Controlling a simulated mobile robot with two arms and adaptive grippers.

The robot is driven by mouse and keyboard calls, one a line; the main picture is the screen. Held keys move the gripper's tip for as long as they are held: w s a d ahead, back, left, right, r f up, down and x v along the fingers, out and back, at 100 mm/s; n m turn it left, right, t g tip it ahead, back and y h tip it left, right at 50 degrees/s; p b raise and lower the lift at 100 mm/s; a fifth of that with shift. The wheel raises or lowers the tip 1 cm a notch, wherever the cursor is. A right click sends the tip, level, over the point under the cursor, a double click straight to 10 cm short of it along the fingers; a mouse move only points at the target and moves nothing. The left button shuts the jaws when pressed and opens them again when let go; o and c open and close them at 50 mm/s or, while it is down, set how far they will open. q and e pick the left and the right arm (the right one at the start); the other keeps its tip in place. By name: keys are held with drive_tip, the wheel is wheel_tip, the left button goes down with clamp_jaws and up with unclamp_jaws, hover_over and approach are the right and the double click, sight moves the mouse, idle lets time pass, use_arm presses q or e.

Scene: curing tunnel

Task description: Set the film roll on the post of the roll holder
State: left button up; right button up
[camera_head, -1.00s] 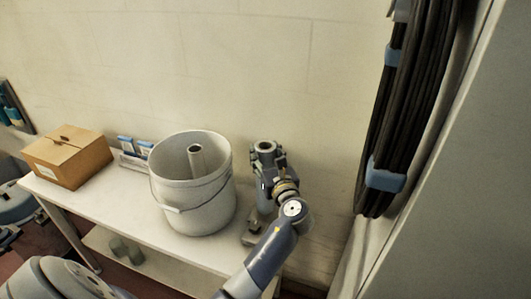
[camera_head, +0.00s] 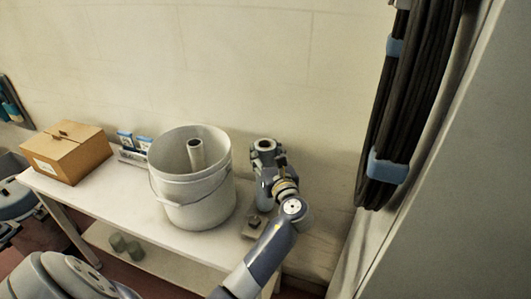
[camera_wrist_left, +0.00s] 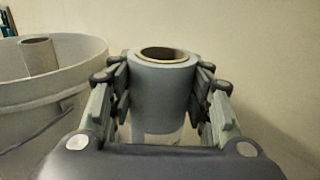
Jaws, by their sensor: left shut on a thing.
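My left gripper (camera_head: 265,160) is shut on the film roll (camera_head: 264,146), a grey upright cylinder with an open core at its top. In the left wrist view the roll (camera_wrist_left: 165,92) stands between the fingers of the gripper (camera_wrist_left: 164,85). A small dark base (camera_head: 252,229) with a short raised part, which looks like the roll holder, sits at the table's right end, below and slightly left of the roll in the picture. Its post cannot be made out clearly, and the arm partly covers that area. My right gripper is not in view.
A large white bucket (camera_head: 184,203) with a tube (camera_head: 196,153) in it stands left of the roll; it also shows in the wrist view (camera_wrist_left: 50,120). A cardboard box (camera_head: 70,157) and small blue-white packs (camera_head: 133,142) sit farther left on the white table (camera_head: 125,194). Black cables (camera_head: 400,110) hang at right.

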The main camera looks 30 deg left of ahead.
use_arm(q)
drive_tip(key=shift+f+b, duration=0.3)
drive_tip(key=shift+f, duration=0.25)
idle(0.7)
drive_tip(key=o, duration=1.3)
drive_tip(key=shift+c, duration=0.2)
drive_tip(key=shift+f, duration=0.15)
